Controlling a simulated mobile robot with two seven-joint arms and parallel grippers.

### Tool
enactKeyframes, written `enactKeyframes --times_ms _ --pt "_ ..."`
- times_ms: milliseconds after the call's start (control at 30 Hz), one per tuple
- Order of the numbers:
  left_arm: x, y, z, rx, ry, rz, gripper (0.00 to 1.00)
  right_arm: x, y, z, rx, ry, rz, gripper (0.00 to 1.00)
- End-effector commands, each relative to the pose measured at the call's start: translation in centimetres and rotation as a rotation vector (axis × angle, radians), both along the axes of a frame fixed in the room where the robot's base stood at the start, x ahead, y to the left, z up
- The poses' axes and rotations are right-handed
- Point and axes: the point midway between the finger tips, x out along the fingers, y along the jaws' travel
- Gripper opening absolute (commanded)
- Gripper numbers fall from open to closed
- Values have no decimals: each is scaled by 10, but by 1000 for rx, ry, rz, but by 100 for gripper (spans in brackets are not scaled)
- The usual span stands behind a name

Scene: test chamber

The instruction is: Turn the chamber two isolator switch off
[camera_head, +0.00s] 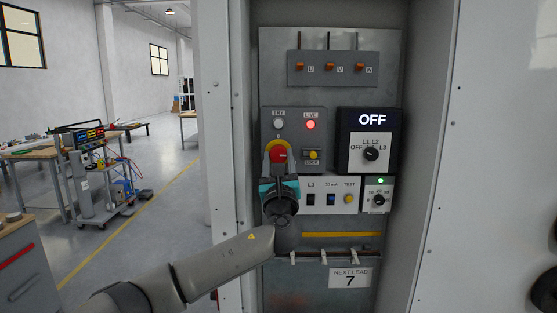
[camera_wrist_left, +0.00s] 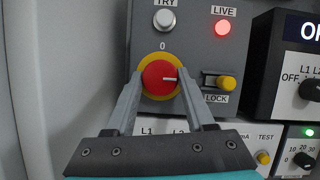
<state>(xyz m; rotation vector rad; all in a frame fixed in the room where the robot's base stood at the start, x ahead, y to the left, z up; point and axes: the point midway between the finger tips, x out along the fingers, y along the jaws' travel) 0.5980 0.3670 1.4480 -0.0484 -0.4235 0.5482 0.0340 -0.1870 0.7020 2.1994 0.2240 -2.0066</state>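The isolator switch (camera_wrist_left: 157,78) is a round red knob on a yellow ring, on a grey panel under a "0" mark. Its white pointer line points right, away from the "0". My left gripper (camera_wrist_left: 160,74) has its two fingers on either side of the red knob, close to its rim. I cannot tell whether they press on it. In the head view the knob (camera_head: 277,155) shows just above my left gripper (camera_head: 279,170), whose wrist hides the panel below. My right gripper is in neither view.
A red LIVE lamp (camera_head: 310,125) is lit. Beside it are the white TRY button (camera_head: 278,124) and the yellow LOCK slider (camera_head: 313,155). A black box (camera_head: 368,118) reading OFF, with a selector, stands at the right. Cabinet walls bound both sides.

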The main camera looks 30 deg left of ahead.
Motion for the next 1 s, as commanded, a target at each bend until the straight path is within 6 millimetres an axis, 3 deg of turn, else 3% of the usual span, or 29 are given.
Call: enactKeyframes --times_ms 67,433,767,1000 --pt "0 0 0 0 0 1 42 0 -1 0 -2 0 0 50" --pt "0 0 0 0 0 1 0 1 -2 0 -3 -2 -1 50" --pt "0 0 -1 -39 -24 0 0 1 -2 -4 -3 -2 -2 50" --pt "1 -2 -3 -163 -98 -1 0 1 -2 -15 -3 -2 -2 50"
